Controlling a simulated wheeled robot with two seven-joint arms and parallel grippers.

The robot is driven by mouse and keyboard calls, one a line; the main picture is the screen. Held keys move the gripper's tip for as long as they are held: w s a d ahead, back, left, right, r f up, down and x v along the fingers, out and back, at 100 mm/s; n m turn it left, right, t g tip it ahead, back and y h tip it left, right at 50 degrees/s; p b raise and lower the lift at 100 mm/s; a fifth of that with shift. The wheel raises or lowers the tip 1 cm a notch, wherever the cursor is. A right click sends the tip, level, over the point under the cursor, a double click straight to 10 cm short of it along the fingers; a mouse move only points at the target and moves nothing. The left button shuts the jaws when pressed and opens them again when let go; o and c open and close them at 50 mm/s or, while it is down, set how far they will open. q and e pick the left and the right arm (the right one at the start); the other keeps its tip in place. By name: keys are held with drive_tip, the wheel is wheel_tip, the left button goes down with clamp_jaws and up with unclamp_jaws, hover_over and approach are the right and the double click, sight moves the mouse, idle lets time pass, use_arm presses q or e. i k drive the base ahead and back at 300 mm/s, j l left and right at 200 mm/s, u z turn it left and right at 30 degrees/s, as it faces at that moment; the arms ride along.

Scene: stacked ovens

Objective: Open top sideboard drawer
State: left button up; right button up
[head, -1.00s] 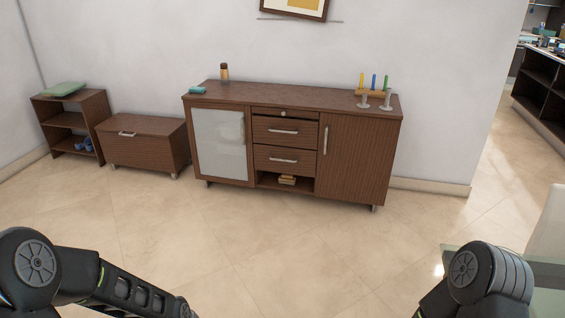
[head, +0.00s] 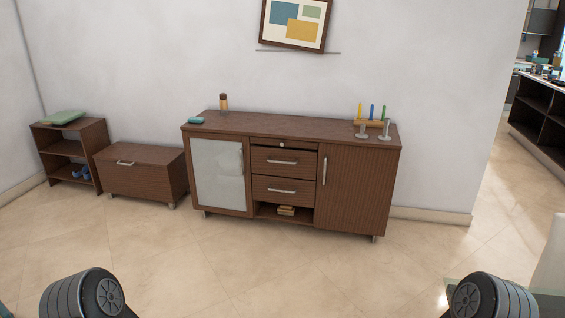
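The brown wooden sideboard (head: 352,190) stands against the wall ahead of me, across open floor. Its middle column has a narrow top section with a small round knob (head: 282,144). Below it are two drawers with bar handles, the upper drawer (head: 283,168) and the lower drawer (head: 283,196). Both drawers look shut. An open niche at the bottom holds a small stack. A frosted glass door is on the left and a wooden door on the right. Only parts of my arms show at the bottom edge. Neither gripper is in view.
A low chest (head: 140,176) and an open shelf (head: 70,132) stand left of the sideboard. A glass-topped table edge shows at lower right. The floor (head: 240,262) before the sideboard is clear.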

sight(288, 153)
drive_tip(key=i, duration=0.75)
drive_tip(key=i+z, duration=0.1)
drive_tip(key=i, duration=1.4)
drive_tip(key=i+j+z, duration=0.15)
drive_tip(key=i, duration=0.65)
drive_tip(key=i+j, duration=0.1)
drive_tip(key=i, duration=0.65)
